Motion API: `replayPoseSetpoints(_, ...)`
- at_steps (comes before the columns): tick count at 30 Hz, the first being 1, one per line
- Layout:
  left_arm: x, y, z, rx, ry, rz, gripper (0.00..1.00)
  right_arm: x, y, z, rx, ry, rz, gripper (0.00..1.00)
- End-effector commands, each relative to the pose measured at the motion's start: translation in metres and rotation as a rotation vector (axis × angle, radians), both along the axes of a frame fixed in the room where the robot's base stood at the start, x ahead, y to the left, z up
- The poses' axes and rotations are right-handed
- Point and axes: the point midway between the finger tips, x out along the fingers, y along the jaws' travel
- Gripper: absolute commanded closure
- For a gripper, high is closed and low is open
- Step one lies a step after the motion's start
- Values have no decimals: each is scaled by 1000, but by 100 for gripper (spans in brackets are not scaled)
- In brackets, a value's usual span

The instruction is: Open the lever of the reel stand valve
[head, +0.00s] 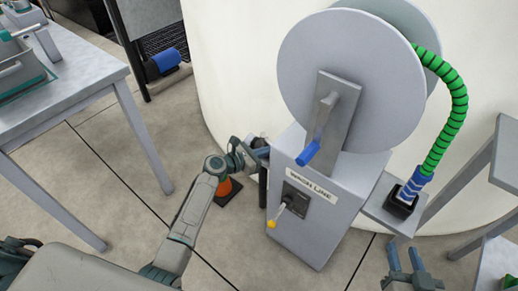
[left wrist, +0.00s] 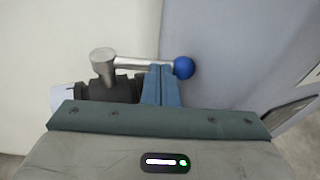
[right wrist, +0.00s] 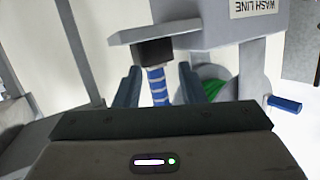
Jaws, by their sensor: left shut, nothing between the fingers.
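The reel stand (head: 300,215) is a grey cabinet labelled WASH LINE. On its left side is the valve, a dark body (left wrist: 125,90) with a metal lever (left wrist: 135,62) ending in a blue ball knob (left wrist: 184,67). In the left wrist view the lever points right from its pivot. My left gripper (head: 266,153) is at the cabinet's left side and hides most of the valve in the head view. Its fingers (left wrist: 161,72) are shut and empty, overlapping the lever just left of the knob; I cannot tell whether they touch it. My right gripper (head: 404,255) is open, away from the valve.
A reel (head: 315,50) with a blue-handled crank (head: 308,153) tops the stand. A yellow-tipped switch (head: 272,223) is on its front. An orange cone (head: 223,187) is below my left arm. A table (head: 95,75) stands left.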

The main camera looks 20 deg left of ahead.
Motion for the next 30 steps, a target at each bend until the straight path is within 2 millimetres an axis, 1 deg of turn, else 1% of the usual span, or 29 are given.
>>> replayPoseSetpoints(3,2,-7,3,0,0,7,100,-19,3,-24,10,154,12,64)
replayPoseSetpoints(6,3,-11,2,0,2,8,100,-35,6,-43,19,271,23,64)
replayPoseSetpoints(9,4,-13,2,0,0,8,100,-49,9,-57,24,360,32,64)
replayPoseSetpoints(12,4,-14,1,0,0,8,100,-58,10,-65,28,413,38,64)
replayPoseSetpoints(15,5,-14,0,0,1,8,100,-61,11,-68,30,432,40,64)
replayPoseSetpoints(23,5,-14,0,1,0,8,100,-61,11,-68,29,432,41,64)
replayPoseSetpoints(30,3,-17,3,0,1,7,100,-62,9,-64,11,462,45,64)
